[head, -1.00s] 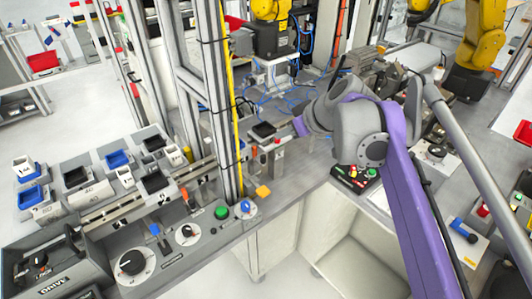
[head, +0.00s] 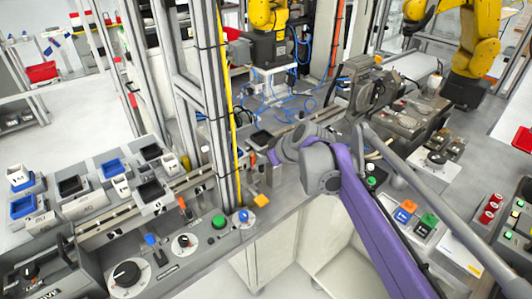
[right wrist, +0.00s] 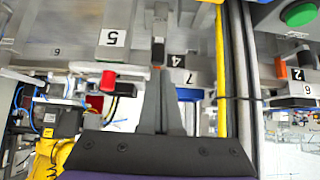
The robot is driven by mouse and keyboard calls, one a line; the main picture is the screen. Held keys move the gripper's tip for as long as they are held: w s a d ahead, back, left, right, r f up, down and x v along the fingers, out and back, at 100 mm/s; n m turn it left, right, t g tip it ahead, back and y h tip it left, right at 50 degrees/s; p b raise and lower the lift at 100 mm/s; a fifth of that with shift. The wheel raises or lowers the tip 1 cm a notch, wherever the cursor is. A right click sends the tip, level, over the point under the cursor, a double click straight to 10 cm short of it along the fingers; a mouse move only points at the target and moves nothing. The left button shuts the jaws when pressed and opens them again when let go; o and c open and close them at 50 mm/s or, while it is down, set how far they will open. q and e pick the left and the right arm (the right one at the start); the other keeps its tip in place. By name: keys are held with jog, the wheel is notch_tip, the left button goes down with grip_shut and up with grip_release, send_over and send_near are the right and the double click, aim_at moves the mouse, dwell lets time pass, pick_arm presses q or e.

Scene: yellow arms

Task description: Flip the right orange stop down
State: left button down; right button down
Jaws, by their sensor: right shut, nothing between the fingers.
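Two upright orange levers stand along the rail at the bench's front edge. The left orange stop (head: 183,202) is left of the yellow cable and also shows in the right wrist view (right wrist: 281,71). A small red-orange piece (head: 254,163), possibly the right orange stop, is just right of the cable, close to my right gripper. In the right wrist view my right gripper (right wrist: 158,75) is shut and empty, its tips over a grey post on the rail. My wrist partly hides this spot in the head view. My left gripper is not in view.
A metal post with the yellow cable (head: 233,110) rises left of my right gripper. A red knob (right wrist: 108,80) is beside the fingers in the right wrist view.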

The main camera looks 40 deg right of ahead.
aim_at(261, 169)
jog(key=shift+f, duration=0.2)
notch_tip(261, 169, down, 3)
jog(key=shift+r+b, duration=0.1)
jog(key=shift+b, duration=0.25)
jog(key=shift+s, duration=0.1)
